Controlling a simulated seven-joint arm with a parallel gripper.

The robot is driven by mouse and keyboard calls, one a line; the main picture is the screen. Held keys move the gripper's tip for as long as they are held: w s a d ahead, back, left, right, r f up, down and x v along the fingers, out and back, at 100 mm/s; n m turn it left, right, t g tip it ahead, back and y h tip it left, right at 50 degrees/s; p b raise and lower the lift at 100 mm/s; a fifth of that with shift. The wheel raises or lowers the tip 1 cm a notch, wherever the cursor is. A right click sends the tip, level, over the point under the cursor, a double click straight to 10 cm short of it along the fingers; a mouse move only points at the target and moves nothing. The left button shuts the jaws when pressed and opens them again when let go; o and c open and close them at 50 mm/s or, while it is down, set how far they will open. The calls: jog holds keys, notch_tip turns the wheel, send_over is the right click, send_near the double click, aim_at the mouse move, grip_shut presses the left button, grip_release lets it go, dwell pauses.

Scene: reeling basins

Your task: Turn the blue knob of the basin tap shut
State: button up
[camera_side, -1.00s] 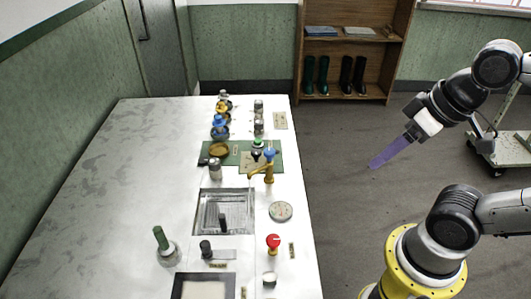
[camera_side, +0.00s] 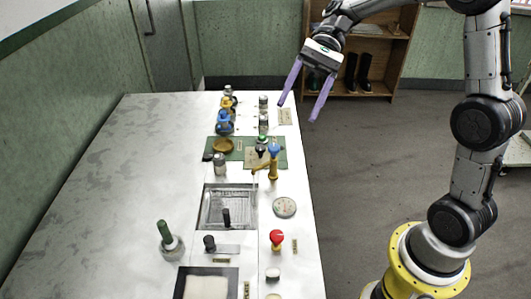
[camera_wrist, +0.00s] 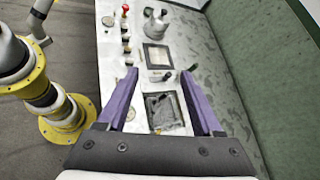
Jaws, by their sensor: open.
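The blue knob (camera_side: 274,149) sits on top of the brass basin tap (camera_side: 272,168), in the side view at the far right corner of the basin. The tap's spout reaches left over the sunken metal basin (camera_side: 228,207). My gripper (camera_side: 296,112) is open and empty, high above the table's far right edge, beyond and above the knob. In the wrist view its two purple fingers (camera_wrist: 160,132) stand wide apart, with the basin (camera_wrist: 165,110) showing between them. I cannot make out the blue knob in the wrist view.
A red knob (camera_side: 277,236) and a round dial (camera_side: 285,207) lie along the right edge. Several bottles (camera_side: 226,122) stand behind the tap near a green mat (camera_side: 281,158). A green-handled tool (camera_side: 165,232) stands at the front left. The table's left side is clear.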

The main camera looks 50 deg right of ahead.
aim_at(270, 151)
jog(key=w+d+f+m+t+y, duration=0.25)
jog(key=w+d+f+m, duration=0.2)
jog(key=d+f, duration=0.4)
jog(key=w+d+f+m+t+y, duration=0.1)
jog(key=w+d+f+m+y, duration=0.3)
jog(key=f, duration=0.7)
jog(key=shift+n, duration=0.35)
jog(key=a, duration=1.2)
jog(key=shift+w+a+r, duration=0.2)
jog(key=shift+w+a, duration=0.15)
grip_shut()
